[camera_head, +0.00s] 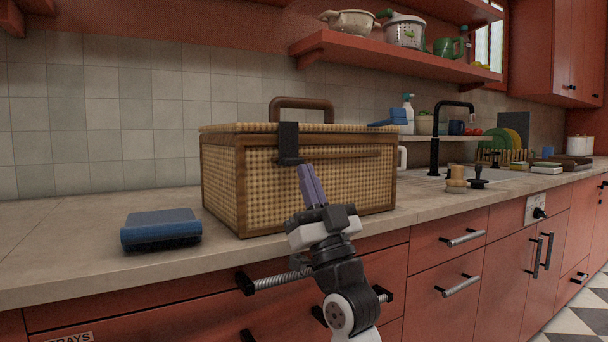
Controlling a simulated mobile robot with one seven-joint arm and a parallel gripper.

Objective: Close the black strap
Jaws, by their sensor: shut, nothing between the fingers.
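A wicker basket (222,184) with a brown wooden frame stands on the counter, and its lid is down. The black strap (289,140) hangs from the lid's front edge over the basket's front, with its lower end standing out a little. My gripper (307,168) is shut, with nothing held, and points up at the basket's front. Its fingertips are just right of the strap's lower end and slightly below it. I cannot tell whether they touch the strap or the basket.
A blue brush or sponge (160,228) lies on the counter (60,240) left of the basket. A wooden shelf (390,37) with pots hangs above. A black tap (436,140) and wooden stamps stand to the right.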

